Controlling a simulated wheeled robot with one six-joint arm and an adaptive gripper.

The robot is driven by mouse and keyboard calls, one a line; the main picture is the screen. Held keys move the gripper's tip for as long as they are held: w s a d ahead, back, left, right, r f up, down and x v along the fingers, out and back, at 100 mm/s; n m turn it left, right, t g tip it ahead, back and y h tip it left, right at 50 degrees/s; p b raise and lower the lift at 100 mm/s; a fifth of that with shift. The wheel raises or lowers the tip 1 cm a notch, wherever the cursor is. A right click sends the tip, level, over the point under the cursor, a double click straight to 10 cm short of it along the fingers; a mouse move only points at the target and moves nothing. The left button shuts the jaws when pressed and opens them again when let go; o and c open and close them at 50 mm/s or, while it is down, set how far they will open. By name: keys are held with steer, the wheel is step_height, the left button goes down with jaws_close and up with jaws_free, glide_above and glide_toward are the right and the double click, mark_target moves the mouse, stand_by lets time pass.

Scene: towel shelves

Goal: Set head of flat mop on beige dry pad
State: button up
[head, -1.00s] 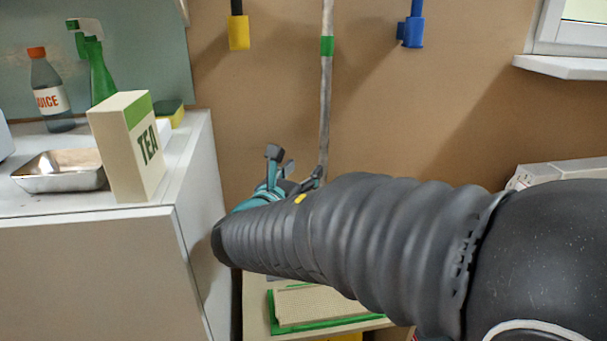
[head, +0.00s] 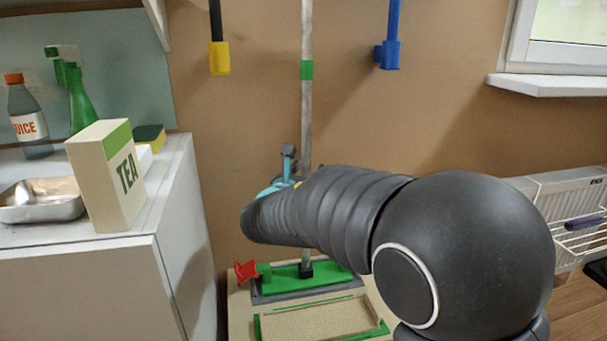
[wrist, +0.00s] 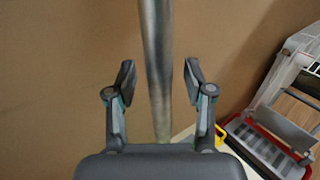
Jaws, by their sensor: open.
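The flat mop has a grey pole (head: 306,110) with a green band, standing upright against the brown wall. Its green head (head: 300,279) lies on a dark grey pad (head: 262,299). The beige dry pad (head: 325,320), edged in green, lies just in front of it. My gripper (head: 290,168) is at the pole, partly hidden behind my arm. In the wrist view my gripper (wrist: 158,80) is open, with the pole (wrist: 157,60) between its spread fingers and a gap on each side. Part of the mop head is hidden by my arm.
A white cabinet (head: 95,275) stands at left, with a tea box (head: 108,175), juice bottle (head: 30,118), green spray bottle (head: 80,100) and metal tray (head: 42,203). Yellow (head: 219,58) and blue (head: 388,55) holders hang either side of the pole. A white rack (head: 570,215) is at right.

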mark_target(305, 144)
jaws_close()
stand_by(0.3)
steer(key=c, duration=0.8)
jaws_free()
steer(key=shift+r, duration=0.1)
jaws_close()
steer(key=shift+r, duration=0.15)
steer(key=shift+r+p, duration=2.3)
steer(key=shift+r, duration=1.1)
